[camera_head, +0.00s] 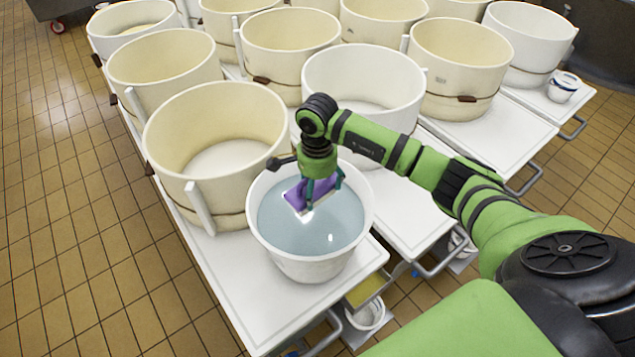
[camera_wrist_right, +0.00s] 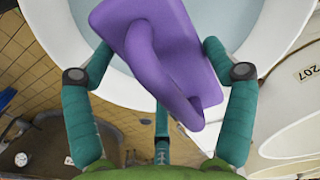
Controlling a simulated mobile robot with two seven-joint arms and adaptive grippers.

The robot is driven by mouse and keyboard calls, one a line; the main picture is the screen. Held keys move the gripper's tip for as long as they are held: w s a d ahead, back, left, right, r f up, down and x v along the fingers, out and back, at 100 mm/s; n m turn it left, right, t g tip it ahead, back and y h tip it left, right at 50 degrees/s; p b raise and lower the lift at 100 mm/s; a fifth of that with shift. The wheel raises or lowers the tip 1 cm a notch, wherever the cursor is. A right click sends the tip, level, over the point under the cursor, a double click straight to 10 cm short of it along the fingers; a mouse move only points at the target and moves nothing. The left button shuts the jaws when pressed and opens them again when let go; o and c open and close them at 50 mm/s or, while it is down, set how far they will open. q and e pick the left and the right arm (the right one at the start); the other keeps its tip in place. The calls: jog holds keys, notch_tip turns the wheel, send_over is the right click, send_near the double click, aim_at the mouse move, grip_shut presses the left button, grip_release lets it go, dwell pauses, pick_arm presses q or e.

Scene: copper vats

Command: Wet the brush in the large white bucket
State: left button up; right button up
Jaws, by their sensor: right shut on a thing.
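The large white bucket (camera_head: 312,268) stands on the near end of a white trolley, filled with pale blue water (camera_head: 330,228). My right gripper (camera_head: 320,188) points down over the bucket's opening, inside its rim as seen from the head. It is shut on the purple brush (camera_head: 296,196), which is tilted. In the right wrist view, the purple brush (camera_wrist_right: 165,50), with its loop handle, lies between the teal fingers, with the bucket's rim (camera_wrist_right: 48,30) behind it. The bristles are mostly hidden, and I cannot tell whether they touch the water. My left gripper is not in view.
A cream vat (camera_head: 175,135) stands just behind and left of the bucket, and a white vat (camera_head: 350,70) behind it. Several more vats fill the trolleys beyond. A small white pail (camera_head: 365,315) sits low beside the trolley (camera_head: 245,300). Tiled floor (camera_head: 60,220) is clear at the left.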

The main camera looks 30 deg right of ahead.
notch_tip(320, 180, down, 2)
jog(key=shift+f+b, duration=0.1)
jog(key=shift+b, duration=0.4)
pick_arm(q)
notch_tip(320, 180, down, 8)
jog(key=b, duration=0.7)
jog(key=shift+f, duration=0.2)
pick_arm(e)
notch_tip(320, 180, down, 8)
jog(key=shift+f, duration=0.25)
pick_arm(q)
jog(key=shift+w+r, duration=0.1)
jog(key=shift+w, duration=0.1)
pick_arm(e)
jog(key=shift+r, duration=0.15)
notch_tip(320, 180, up, 15)
jog(key=p, duration=0.9)
jog(key=shift+r, duration=0.2)
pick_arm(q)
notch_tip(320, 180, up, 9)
